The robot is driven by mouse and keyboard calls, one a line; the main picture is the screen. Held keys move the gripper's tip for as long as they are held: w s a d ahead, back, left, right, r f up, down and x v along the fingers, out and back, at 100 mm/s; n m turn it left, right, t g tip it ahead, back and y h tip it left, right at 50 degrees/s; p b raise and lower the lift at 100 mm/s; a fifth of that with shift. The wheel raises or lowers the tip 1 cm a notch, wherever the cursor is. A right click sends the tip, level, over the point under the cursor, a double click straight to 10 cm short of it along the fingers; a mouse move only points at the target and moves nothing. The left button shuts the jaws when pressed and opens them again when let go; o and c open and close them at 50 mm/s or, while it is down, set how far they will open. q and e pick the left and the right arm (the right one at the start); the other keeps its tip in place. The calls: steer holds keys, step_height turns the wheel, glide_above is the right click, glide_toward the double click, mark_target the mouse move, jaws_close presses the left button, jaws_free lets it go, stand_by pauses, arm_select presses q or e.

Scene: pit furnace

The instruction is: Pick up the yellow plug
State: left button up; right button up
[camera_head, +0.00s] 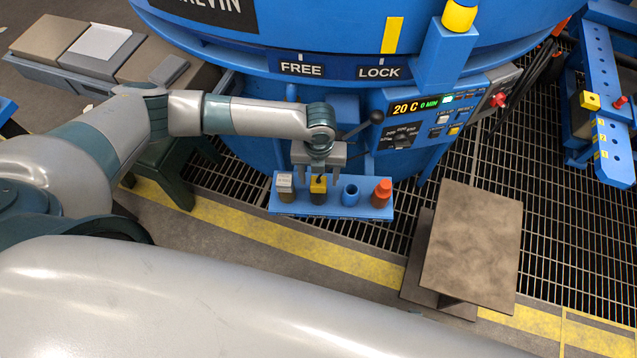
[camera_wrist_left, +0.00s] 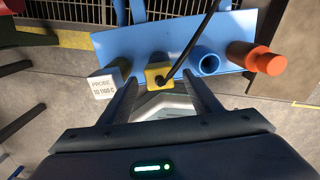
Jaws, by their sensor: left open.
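The yellow plug (camera_head: 318,184) stands upright in a blue rack (camera_head: 338,210) in front of the furnace, second from the left. In the left wrist view the yellow plug (camera_wrist_left: 157,76) has a dark cable running from it. My left gripper (camera_head: 318,178) is open and points down over the plug. In the left wrist view its two fingers (camera_wrist_left: 160,82) lie on either side of the plug, with gaps showing; contact cannot be made out. The head view partly hides the plug's top behind the gripper. My right gripper is out of view.
The rack also holds a white plug labelled PROBE (camera_wrist_left: 103,84), an empty blue socket (camera_head: 350,195) and a red plug (camera_head: 382,193). The furnace panel (camera_head: 430,108) and a dark lever (camera_head: 375,118) are close behind. A brown plate stand (camera_head: 474,240) is at right.

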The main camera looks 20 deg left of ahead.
mark_target(319, 181)
arm_select(q)
steer(key=shift+f, duration=1.55)
steer(key=c, duration=1.2)
